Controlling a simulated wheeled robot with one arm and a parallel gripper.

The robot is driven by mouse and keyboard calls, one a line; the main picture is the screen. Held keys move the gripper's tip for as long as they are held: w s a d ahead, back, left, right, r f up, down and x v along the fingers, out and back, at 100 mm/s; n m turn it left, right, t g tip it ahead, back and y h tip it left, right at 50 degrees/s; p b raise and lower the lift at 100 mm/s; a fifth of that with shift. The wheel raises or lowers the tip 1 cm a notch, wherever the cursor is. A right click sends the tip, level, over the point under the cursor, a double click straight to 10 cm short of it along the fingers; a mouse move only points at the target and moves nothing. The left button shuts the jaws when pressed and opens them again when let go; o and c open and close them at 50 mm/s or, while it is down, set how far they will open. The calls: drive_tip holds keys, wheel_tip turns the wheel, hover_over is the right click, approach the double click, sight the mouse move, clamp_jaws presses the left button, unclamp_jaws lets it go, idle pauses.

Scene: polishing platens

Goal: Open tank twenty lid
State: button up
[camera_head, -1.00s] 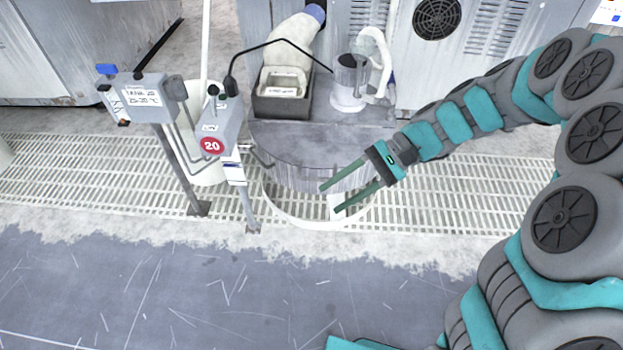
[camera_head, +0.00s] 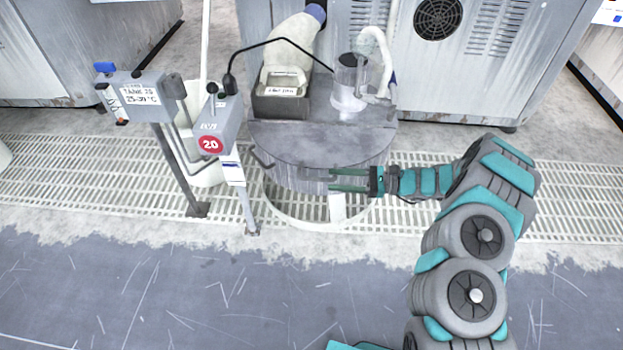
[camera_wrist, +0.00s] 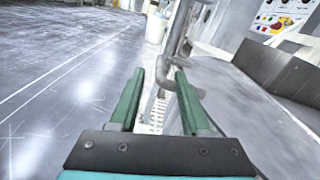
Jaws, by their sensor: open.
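Tank twenty is a round white tank (camera_head: 300,215) with a grey lid (camera_head: 320,147) lying flat on top. A grey post beside it carries a red round sign marked 20 (camera_head: 211,145). My gripper (camera_head: 332,180) is open and empty at the lid's front edge, its green fingers pointing left. A small grey bar, seemingly a handle, shows at that edge near the fingertips. In the wrist view a bent grey bar (camera_wrist: 188,66) stands just beyond the fingertips (camera_wrist: 157,74), nearer the right finger. Whether anything touches is unclear.
A dark box (camera_head: 281,104) with a white container and a clear cylinder (camera_head: 349,85) stand on the rear of the tank top. A grey control box on a post (camera_head: 143,97) is at left. Metal cabinets stand behind. The front floor (camera_head: 200,290) is clear.

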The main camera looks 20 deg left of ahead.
sight(312, 179)
drive_tip(key=shift+x, duration=3.85)
drive_tip(key=shift+w+f, duration=0.15)
drive_tip(key=shift+f, duration=0.05)
drive_tip(key=shift+c, duration=0.2)
clamp_jaws()
